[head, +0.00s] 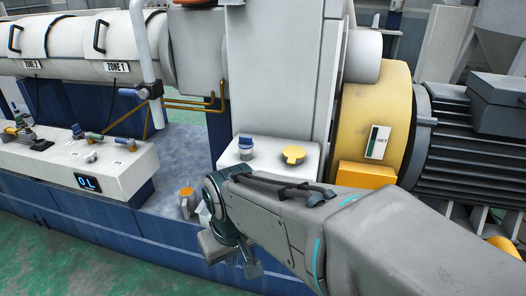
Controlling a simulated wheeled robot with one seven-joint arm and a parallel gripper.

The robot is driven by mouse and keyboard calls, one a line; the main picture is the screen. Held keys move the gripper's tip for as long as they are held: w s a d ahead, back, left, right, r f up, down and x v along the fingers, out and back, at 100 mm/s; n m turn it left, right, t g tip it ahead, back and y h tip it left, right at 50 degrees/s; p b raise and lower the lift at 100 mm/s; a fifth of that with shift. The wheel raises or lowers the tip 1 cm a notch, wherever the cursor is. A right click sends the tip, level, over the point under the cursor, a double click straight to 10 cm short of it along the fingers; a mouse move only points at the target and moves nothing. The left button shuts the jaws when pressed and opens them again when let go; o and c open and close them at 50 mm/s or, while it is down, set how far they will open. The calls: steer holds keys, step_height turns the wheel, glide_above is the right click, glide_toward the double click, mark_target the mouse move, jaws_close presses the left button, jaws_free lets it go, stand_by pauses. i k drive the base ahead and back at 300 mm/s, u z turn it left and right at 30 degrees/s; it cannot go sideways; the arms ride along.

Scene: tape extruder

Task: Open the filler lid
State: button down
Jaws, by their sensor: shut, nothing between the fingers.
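A round yellow cap (293,154) with a small tab sits on the white ledge (268,150) beside the tall white column; it looks closed and may be the filler lid, though no label confirms this. A small jar with a blue cap (245,142) stands to its left on the same ledge. A small orange-topped fitting (186,193) is lower down on the blue base. My gripper (236,258) hangs low in front of the blue base, below and left of the yellow cap and apart from it. It is shut and empty; my wrist partly hides it.
The control panel (125,170) with knobs and a lit display is at left. The white barrel (95,45) and copper pipes (200,104) lie behind. A yellow housing (372,120) and dark motor (460,135) are at right. Green floor (50,250) is clear at lower left.

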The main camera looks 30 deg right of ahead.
mark_target(293, 153)
steer(key=z, duration=1.05)
steer(key=i, duration=0.5)
steer(key=u, duration=1.25)
steer(key=k, duration=1)
steer(key=z, duration=1.1)
steer(key=i, duration=0.5)
steer(key=u, duration=0.05)
